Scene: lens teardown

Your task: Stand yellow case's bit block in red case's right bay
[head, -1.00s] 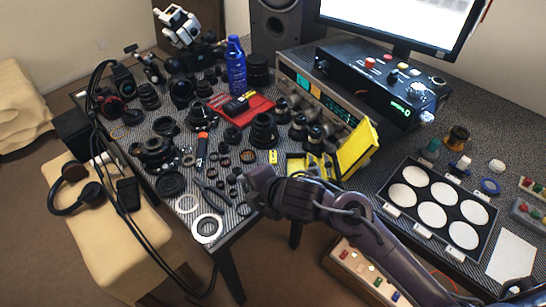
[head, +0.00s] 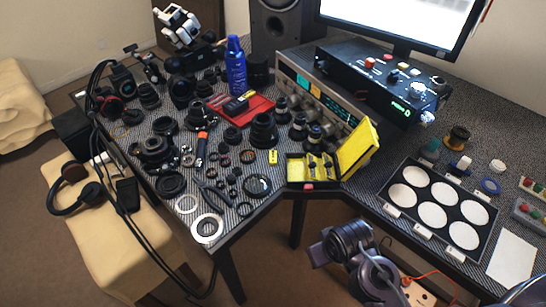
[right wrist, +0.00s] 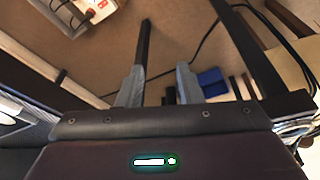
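The yellow case (head: 357,152) stands open at the table's front edge, its lid raised on the right. Its dark-walled tray holds small yellow and grey pieces (head: 314,166); I cannot tell which is the bit block. The red case (head: 262,104) lies open farther back, with a black and yellow item (head: 237,105) in it. Its right bay is too small to make out. My right arm is in front of the table, below the yellow case. In the right wrist view my right gripper (right wrist: 160,82) has its fingers apart and nothing between them. My left gripper is out of view.
Lenses, rings and tools crowd the table around the red case. A blue bottle (head: 236,66) stands behind it. An instrument with knobs (head: 325,100) stands behind the yellow case. A tray of white discs (head: 432,215) lies at the right. A small yellow item (head: 273,157) lies left of the yellow case.

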